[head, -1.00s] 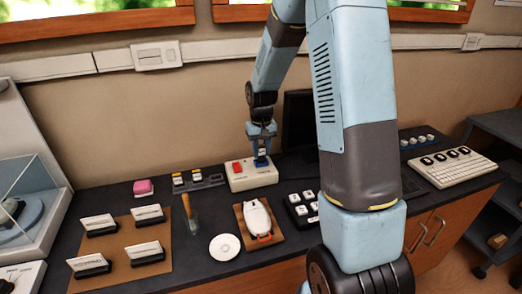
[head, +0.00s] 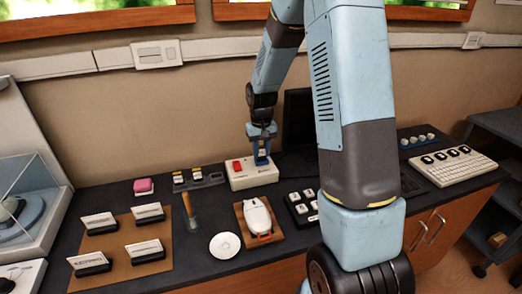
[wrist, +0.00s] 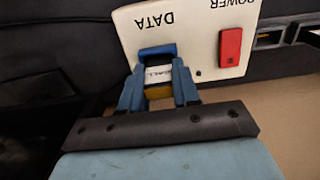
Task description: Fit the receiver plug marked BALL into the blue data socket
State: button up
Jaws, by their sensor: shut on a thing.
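My gripper (wrist: 158,88) is shut on the receiver plug marked BALL (wrist: 160,73), which has a white label and a yellowish part. The blue data socket (wrist: 157,51) is on the cream box (wrist: 190,22), beside the word DATA. The plug is right at the socket in the wrist view, its label between my blue fingers. I cannot tell how deep it sits. In the head view my gripper (head: 262,152) points down over the same box (head: 243,181), and the fingers partly hide the socket.
A red POWER switch (wrist: 230,47) is on the same box. A white mouse-shaped device (head: 257,217), a disc (head: 225,246) and a wooden-handled tool (head: 188,210) lie in front.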

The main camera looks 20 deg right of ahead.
jog(key=shift+f, duration=0.5)
dwell(0.4)
jog(key=o, duration=1.6)
jog(key=shift+c, duration=0.2)
jog(key=shift+r, duration=0.15)
jog(key=shift+r, duration=3.35)
